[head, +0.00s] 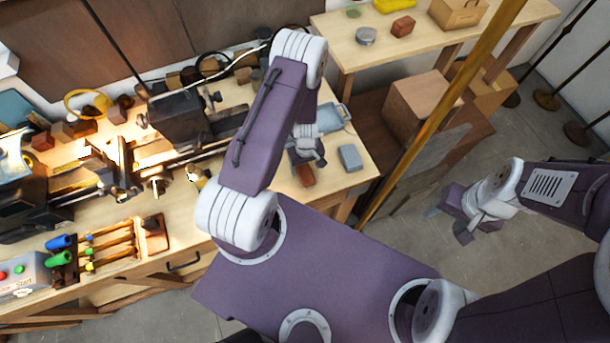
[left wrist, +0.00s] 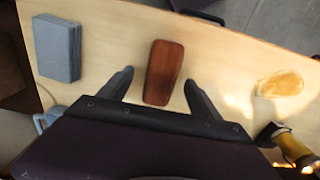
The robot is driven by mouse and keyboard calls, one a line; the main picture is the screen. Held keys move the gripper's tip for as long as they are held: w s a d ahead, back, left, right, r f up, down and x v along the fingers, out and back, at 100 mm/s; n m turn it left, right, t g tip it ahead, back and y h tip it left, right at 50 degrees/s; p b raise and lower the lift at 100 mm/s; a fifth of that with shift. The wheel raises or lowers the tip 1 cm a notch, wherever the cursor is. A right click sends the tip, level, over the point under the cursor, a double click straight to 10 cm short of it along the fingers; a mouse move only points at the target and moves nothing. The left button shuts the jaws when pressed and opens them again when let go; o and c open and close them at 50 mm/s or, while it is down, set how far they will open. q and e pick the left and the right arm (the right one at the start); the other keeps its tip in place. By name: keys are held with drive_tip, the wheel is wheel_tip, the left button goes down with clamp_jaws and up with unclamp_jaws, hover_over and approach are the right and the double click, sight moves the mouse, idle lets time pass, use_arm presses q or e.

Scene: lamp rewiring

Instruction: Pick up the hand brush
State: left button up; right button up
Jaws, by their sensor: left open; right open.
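The hand brush, seen as a reddish-brown rounded wooden block (left wrist: 163,72), lies on the pale bench top. It also shows in the head view (head: 305,176), just below my left gripper (head: 307,160). In the left wrist view my left gripper (left wrist: 158,80) is open, with one finger on each side of the brush and gaps between. I cannot tell how far the fingertips are above the bench. The brush's underside and bristles are hidden. My right gripper (head: 453,215) is open and empty, out over the floor at the right.
A blue-grey block (left wrist: 57,47) lies near the brush. On its other side are a yellowish patch (left wrist: 281,84) and a yellow-handled tool (left wrist: 292,146). A lathe (head: 180,120) fills the bench's middle. A brass-coloured post (head: 440,110) stands right of the bench.

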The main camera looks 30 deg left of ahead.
sight(304, 170)
use_arm(q)
drive_tip(key=shift+s+a+f, duration=0.1)
drive_tip(key=shift+a+f, duration=0.1)
drive_tip(key=shift+f, duration=0.05)
drive_tip(key=f+b, duration=0.4)
drive_tip(key=shift+a+f, duration=0.2)
drive_tip(key=shift+f, duration=0.1)
drive_tip(key=shift+w+f, duration=0.1)
drive_tip(key=shift+w, duration=0.1)
drive_tip(key=shift+d+r, duration=0.1)
drive_tip(key=shift+r, duration=0.1)
drive_tip(key=shift+c, duration=0.3)
drive_tip(key=shift+s, duration=0.1)
drive_tip(key=c, duration=1.5)
drive_tip(key=shift+r, duration=0.15)
